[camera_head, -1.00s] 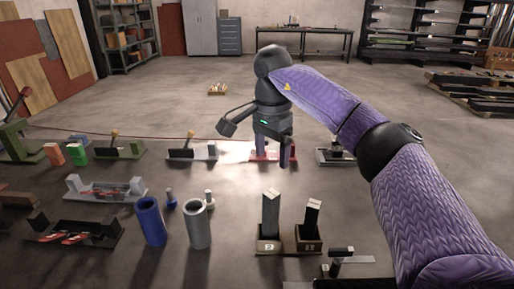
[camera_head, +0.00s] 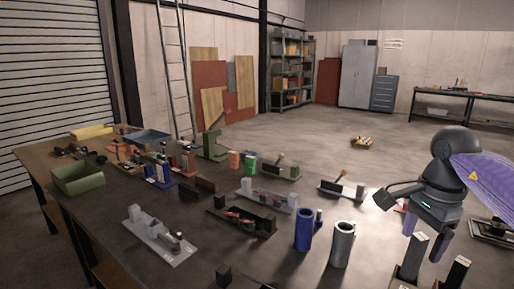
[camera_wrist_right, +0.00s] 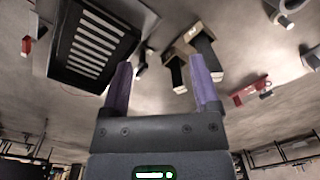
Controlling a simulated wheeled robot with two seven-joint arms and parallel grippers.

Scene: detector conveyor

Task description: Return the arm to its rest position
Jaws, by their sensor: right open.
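My right arm (camera_head: 490,180) is purple and comes in from the right edge of the head view. Its right gripper (camera_head: 424,236) hangs over the right part of the workbench with its purple fingers pointing down. The right wrist view shows the right gripper (camera_wrist_right: 160,68) open, its two fingers apart with nothing held between them. Blocks with dark uprights stand below and in front of it. My left arm and gripper are not in view.
A blue cylinder (camera_head: 304,230) and a grey cylinder (camera_head: 342,244) stand left of the gripper. Two upright blocks (camera_head: 412,258) stand close below it. Several fixtures and a green bin (camera_head: 78,179) fill the dark workbench (camera_head: 110,225). A black slotted plate (camera_wrist_right: 95,45) shows in the wrist view.

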